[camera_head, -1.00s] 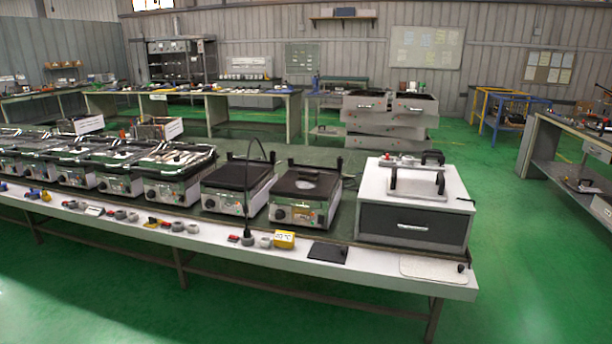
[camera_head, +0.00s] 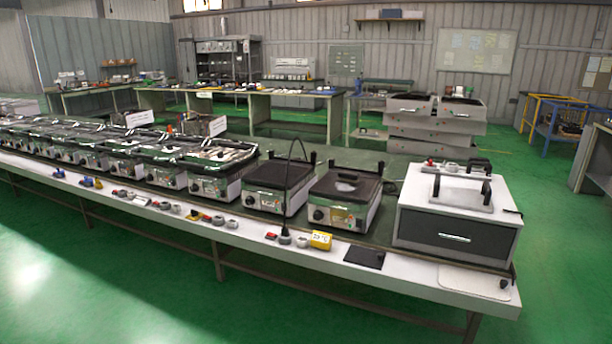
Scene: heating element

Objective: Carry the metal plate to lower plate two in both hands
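Neither of my grippers shows in the head view. Several heating units with dark lower plates stand in a row on the long white table. The two nearest the right have flat dark tops, one dark plate (camera_head: 278,174) and one dark plate (camera_head: 346,187) with a grey oval patch. I cannot tell which is lower plate two. A thin light plate (camera_head: 474,283) lies flat at the table's right front corner, and a small black plate (camera_head: 364,257) lies flat to its left. I cannot tell whether either is the metal plate.
A white box with a dark drawer (camera_head: 462,236) stands at the right end of the table (camera_head: 262,242). A yellow block (camera_head: 320,240) and small knobs lie along the front edge. The green floor (camera_head: 110,290) in front is clear. Grey stacked drawers (camera_head: 434,124) stand behind.

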